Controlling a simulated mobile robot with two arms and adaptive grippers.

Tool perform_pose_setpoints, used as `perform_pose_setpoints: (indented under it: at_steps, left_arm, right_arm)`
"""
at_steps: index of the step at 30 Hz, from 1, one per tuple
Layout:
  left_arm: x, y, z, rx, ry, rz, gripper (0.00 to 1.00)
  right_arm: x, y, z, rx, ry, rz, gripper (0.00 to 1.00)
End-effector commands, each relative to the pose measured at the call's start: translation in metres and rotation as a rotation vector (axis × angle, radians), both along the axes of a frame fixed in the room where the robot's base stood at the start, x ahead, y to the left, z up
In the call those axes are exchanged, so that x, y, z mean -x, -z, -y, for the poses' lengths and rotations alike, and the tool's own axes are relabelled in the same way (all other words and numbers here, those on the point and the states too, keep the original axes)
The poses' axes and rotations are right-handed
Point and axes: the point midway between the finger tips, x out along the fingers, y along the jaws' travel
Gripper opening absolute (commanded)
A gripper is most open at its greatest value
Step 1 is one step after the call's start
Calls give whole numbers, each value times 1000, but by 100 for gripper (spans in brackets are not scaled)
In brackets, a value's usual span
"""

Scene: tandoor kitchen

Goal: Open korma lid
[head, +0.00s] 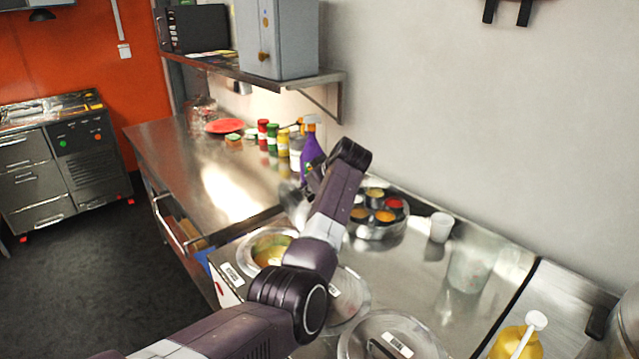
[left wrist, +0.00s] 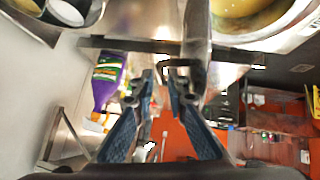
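An open steel pot with yellow food (head: 268,245) stands at the counter's front edge. It also shows at the top right of the left wrist view (left wrist: 248,8). Beside it are a lidded pot (head: 349,296), partly hidden by my arm, and another steel lid (head: 415,332) with a dark handle and label. I cannot read which is korma. My left gripper (head: 314,178) is above the counter, behind the open pot. In the left wrist view its blue-padded fingertips (left wrist: 163,76) are close together. A grey upright strip runs beside them; I cannot tell whether they hold it. My right gripper is not in view.
A round spice tray (head: 352,232), a white cup (head: 440,227) and a clear container (head: 470,268) stand near the wall. A purple bottle (head: 311,147) and several jars are behind the gripper. A shelf (head: 290,84) overhangs the back. The left counter is mostly clear.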

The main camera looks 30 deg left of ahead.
Motion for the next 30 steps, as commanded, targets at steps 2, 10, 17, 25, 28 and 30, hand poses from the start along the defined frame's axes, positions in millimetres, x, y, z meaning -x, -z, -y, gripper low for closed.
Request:
perform_pose_setpoints:
  at_steps: [2,10,17,25,28,30]
  left_arm:
    - [6,-10,10,0,3,4,14]
    - [27,-45,39,1,3,4,14]
    - [36,-59,51,0,2,3,14]
    - [38,-61,52,0,1,1,14]
    - [37,-61,52,-1,1,2,14]
    - [37,-61,52,-1,1,2,14]
  right_arm:
    - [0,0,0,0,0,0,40]
    - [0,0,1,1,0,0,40]
    - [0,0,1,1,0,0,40]
    - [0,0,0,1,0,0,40]
    - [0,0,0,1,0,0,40]
    - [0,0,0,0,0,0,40]
